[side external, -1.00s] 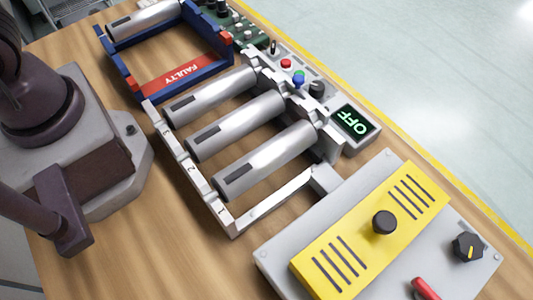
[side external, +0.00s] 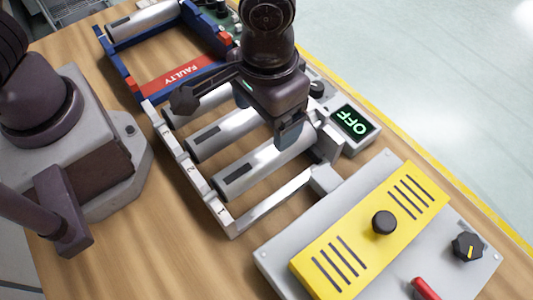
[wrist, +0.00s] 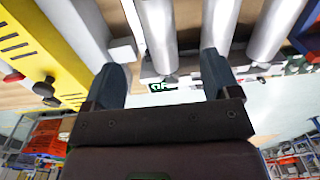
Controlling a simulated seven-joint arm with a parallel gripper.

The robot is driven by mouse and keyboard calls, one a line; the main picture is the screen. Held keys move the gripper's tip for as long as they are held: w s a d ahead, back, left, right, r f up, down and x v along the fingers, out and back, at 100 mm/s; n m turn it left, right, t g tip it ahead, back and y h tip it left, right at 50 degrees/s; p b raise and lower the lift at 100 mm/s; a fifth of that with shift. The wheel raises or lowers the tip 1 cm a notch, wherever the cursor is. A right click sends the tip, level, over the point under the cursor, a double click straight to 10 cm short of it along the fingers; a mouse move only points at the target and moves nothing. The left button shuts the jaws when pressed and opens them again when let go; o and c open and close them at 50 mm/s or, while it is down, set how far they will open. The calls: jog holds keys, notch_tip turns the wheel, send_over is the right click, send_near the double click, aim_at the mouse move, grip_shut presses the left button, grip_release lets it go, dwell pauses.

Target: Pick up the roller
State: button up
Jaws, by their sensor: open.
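Three silver rollers lie side by side in a white rack (side external: 190,178): the near roller (side external: 255,170), the middle roller (side external: 222,137) and the far roller (side external: 190,107). Another silver roller (side external: 145,20) lies in the blue frame marked FAULTY (side external: 183,75). My gripper (side external: 238,116) is open and empty above the rack, partly hiding the rollers' right ends. In the wrist view the near roller (wrist: 157,35) shows between the fingers of my gripper (wrist: 163,70). The middle roller (wrist: 220,25) is partly behind the right finger. Contact with any roller cannot be told.
A display reading OFF (side external: 353,122) sits at the rack's right end, with a control box beside it. A grey panel with a yellow plate (side external: 350,255), a black knob (side external: 384,222) and a red handle (side external: 425,290) stands at the front right. Bare wood lies left of the rack.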

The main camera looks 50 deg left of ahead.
aim_at(268, 151)
notch_tip(268, 151, down, 6)
jog(key=shift+f, duration=0.15)
jog(key=shift+d+f, duration=0.1)
jog(key=shift+f, duration=2.5)
jog(key=c, duration=1.3)
